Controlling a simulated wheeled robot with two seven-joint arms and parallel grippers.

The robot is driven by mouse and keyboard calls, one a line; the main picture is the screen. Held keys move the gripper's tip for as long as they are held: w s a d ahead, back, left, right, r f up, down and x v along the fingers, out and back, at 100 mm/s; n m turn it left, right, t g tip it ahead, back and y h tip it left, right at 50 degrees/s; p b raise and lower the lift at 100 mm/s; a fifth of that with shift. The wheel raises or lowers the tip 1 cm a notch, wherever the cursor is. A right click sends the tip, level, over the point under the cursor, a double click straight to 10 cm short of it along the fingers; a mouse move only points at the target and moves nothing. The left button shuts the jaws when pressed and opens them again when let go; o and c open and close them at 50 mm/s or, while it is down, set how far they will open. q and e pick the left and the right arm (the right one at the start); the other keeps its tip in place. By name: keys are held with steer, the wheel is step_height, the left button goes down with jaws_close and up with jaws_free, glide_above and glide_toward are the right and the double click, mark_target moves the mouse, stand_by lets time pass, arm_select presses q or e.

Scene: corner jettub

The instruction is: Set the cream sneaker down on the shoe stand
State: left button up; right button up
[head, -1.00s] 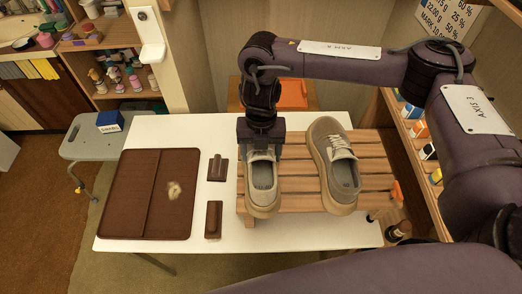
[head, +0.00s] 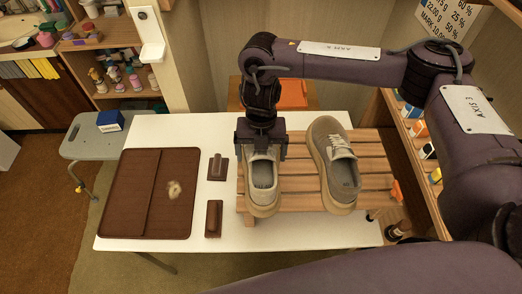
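The cream sneaker (head: 263,184) rests on the slatted wooden shoe stand (head: 295,202), toe toward the back and heel at the front edge. A taupe-grey sneaker (head: 341,172) stands to its right on the same stand, with a gap between them. My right gripper (head: 262,152) points down over the toe of the cream sneaker. Its fingers stand apart on either side of the shoe, with a slight gap showing, and they hide part of the toe. My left gripper is not in view.
The stand is on a white table (head: 225,240). A brown mat (head: 125,190) and two brown brushes (head: 218,168) (head: 213,218) lie left of it. A grey stool (head: 90,145) holds a blue box (head: 110,121). Shelves (head: 410,150) stand at the right.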

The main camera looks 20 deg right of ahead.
step_height(320, 180, up, 8)
steer(key=shift+w+d, duration=0.15)
steer(key=shift+w, duration=0.3)
steer(key=shift+f, duration=0.15)
